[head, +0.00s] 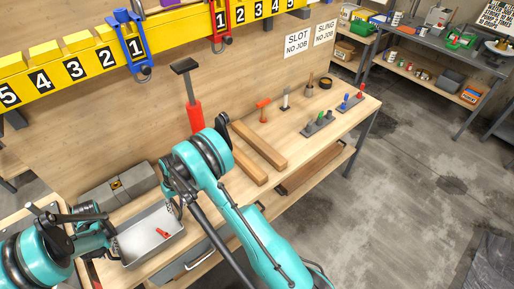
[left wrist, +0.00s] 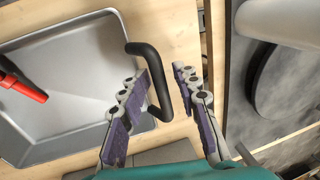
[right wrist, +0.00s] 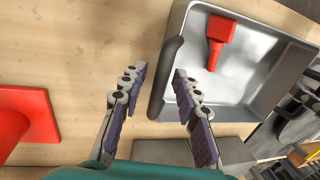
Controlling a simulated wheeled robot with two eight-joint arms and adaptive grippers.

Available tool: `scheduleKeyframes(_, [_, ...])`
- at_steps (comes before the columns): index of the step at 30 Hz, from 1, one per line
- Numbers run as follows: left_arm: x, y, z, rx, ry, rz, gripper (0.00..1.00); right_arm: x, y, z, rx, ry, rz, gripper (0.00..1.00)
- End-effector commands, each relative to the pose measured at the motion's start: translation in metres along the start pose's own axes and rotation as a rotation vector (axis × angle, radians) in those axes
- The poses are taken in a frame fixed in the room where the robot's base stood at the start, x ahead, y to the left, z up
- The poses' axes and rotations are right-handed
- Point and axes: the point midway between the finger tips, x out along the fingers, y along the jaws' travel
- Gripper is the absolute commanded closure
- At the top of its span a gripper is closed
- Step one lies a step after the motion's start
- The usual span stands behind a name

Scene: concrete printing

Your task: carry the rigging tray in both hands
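The grey rigging tray (head: 140,236) lies on the workbench at the lower left of the head view, with a red object (head: 162,233) in it. Black handles stand at its two ends. In the left wrist view, my left gripper (left wrist: 163,72) is open, with the bar of one handle (left wrist: 158,85) between its fingers. In the right wrist view, my right gripper (right wrist: 160,74) is open, with the other handle (right wrist: 167,75) between its fingertips. Whether the fingers touch the handles is unclear. My right arm hides part of the bench in the head view.
A grey toolbox (head: 118,188) stands behind the tray against the back panel. A red-handled tool (head: 194,112) stands upright to its right. Wooden bars (head: 258,146) and small tools lie farther right on the bench. A concrete floor (head: 410,165) lies open to the right.

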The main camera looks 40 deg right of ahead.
Motion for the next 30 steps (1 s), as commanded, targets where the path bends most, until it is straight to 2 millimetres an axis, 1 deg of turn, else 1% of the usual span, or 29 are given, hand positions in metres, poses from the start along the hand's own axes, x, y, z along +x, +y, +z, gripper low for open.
scheduleKeyframes(2, [-0.002, 0.000, 0.000, 0.000, 0.000, 0.000, 0.69, 0.000, 0.000, 0.000, 0.000, 0.000, 0.000, 0.69])
scheduleKeyframes(5, [-0.012, 0.000, 0.000, 0.000, 0.001, 0.000, 0.69, 0.000, 0.000, 0.000, 0.000, 0.000, 0.000, 0.69])
scheduleKeyframes(8, [-0.031, 0.000, 0.000, 0.000, 0.001, 0.000, 0.69, 0.000, 0.000, 0.000, 0.000, 0.000, 0.000, 0.69])
scheduleKeyframes(15, [-0.084, 0.000, 0.000, 0.001, 0.001, 0.000, 0.69, 0.000, 0.000, 0.000, 0.000, 0.000, 0.000, 0.69])
scheduleKeyframes(18, [-0.101, 0.000, 0.001, 0.001, 0.001, 0.000, 0.69, 0.000, 0.000, 0.000, 0.000, 0.000, 0.000, 0.69])
scheduleKeyframes(21, [-0.112, 0.000, 0.000, 0.000, 0.001, 0.000, 0.69, 0.000, 0.000, 0.000, 0.000, 0.000, 0.000, 0.69])
scheduleKeyframes(25, [-0.119, 0.000, 0.001, 0.000, 0.001, 0.000, 0.69, -0.003, 0.000, 0.000, 0.001, 0.000, 0.000, 0.69])
scheduleKeyframes(28, [-0.121, 0.000, 0.000, 0.000, 0.001, 0.000, 0.69, -0.014, 0.001, 0.000, 0.001, 0.000, 0.000, 0.69])
scheduleKeyframes(30, [-0.120, 0.000, 0.000, 0.000, 0.001, 0.000, 0.69, -0.027, 0.001, 0.000, 0.002, 0.000, 0.000, 0.69])
